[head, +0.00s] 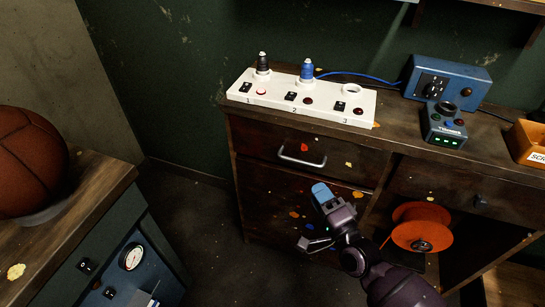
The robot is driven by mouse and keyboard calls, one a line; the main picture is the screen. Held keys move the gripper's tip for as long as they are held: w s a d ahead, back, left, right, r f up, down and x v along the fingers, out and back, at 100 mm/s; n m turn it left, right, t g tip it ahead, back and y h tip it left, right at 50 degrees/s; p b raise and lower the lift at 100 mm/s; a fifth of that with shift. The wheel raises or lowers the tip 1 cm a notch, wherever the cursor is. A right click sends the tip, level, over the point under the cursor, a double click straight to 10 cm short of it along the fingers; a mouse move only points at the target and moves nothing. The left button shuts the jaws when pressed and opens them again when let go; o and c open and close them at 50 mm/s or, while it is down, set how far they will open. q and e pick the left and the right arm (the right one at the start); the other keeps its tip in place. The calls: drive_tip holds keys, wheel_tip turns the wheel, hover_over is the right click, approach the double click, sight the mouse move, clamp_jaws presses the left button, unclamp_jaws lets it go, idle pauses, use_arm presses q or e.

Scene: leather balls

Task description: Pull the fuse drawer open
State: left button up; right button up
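A dark wooden drawer (260,142) with a silver bar handle (302,161) sits under the left part of the workbench top, its front flush with the bench. A second drawer front (440,188) with a small dark knob (481,202) is to its right, also shut. No label shows which one is the fuse drawer. My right gripper (313,219) is in front of the bench, below and slightly right of the bar handle in the picture. Its fingers are spread apart, one with a blue tip, and nothing is between them. It appears not to touch the handle. My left gripper is out of view.
A white panel (325,88) with numbered switches and plugs stands on the bench, beside a blue socket box (447,80) and a small meter device (444,125). An orange reel (422,229) sits in the open shelf. A basketball (30,163) rests on the left cabinet. Floor between is clear.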

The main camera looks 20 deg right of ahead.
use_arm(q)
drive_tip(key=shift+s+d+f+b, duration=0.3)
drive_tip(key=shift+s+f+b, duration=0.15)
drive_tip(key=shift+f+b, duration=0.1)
use_arm(e)
drive_tip(key=x, duration=1)
drive_tip(key=shift+d+r, duration=0.2)
drive_tip(key=shift+d, duration=0.05)
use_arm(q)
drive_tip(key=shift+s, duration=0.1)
use_arm(e)
drive_tip(key=shift+w, duration=0.1)
drive_tip(key=shift+c, duration=0.5)
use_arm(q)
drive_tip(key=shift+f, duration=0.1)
use_arm(e)
clamp_jaws()
